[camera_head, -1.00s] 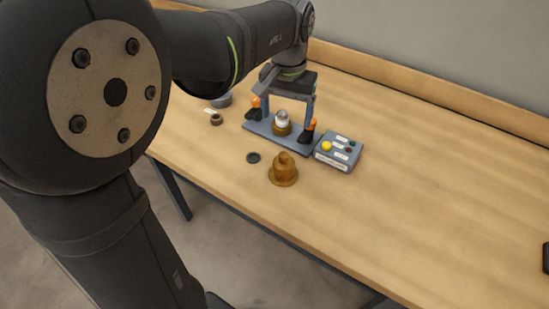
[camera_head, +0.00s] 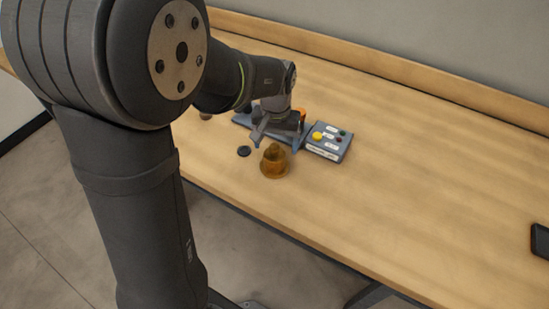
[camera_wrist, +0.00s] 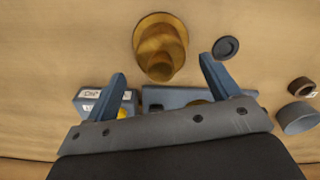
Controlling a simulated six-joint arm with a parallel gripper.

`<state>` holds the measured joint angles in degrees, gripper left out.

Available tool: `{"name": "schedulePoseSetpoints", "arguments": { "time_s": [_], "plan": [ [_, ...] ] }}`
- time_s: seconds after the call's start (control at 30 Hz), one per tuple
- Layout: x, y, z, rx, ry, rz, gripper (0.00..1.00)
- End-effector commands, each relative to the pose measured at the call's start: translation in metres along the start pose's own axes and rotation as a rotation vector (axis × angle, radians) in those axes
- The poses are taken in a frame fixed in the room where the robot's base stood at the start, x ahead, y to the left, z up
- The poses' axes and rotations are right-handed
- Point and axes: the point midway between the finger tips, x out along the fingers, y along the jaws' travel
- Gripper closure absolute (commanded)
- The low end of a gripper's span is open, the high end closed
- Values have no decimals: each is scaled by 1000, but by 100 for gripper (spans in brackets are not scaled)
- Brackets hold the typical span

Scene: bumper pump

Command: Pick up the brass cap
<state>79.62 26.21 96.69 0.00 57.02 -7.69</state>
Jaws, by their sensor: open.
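The brass cap (camera_head: 274,164), a stepped, bell-shaped piece with a wide flange, stands on the table near its front edge. It also shows at the top centre of the wrist view (camera_wrist: 160,48). My gripper (camera_head: 277,145) is open and empty, just behind and above the cap in the head view. In the wrist view its two blue fingers (camera_wrist: 162,68) point towards the cap, with the cap lying between their lines. I see no contact; the exact height above the cap is unclear.
A grey control box (camera_head: 329,141) with a yellow button stands right of the gripper. A blue-grey fixture plate (camera_head: 241,120) is partly hidden behind the gripper. A black disc (camera_head: 244,151) lies left of the cap. A brown ring (camera_wrist: 302,86) and grey cylinder (camera_wrist: 297,118) lie farther off. The right table is mostly clear.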

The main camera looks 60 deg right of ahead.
Motion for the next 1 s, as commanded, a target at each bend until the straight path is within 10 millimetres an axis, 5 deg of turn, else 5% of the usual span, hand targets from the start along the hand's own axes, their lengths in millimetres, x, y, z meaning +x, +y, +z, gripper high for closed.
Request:
{"name": "schedulePoseSetpoints", "arguments": {
  "time_s": [0.23, 0.53, 0.83, 1.0],
  "plan": [
    [37, -3, 3, 0, -4, -1, 19],
    [42, -2, 2, 0, -1, 0, 19],
    [42, -2, 2, 0, -1, 0, 74],
    [42, -2, 2, 0, 0, 0, 78]
  ]
}}
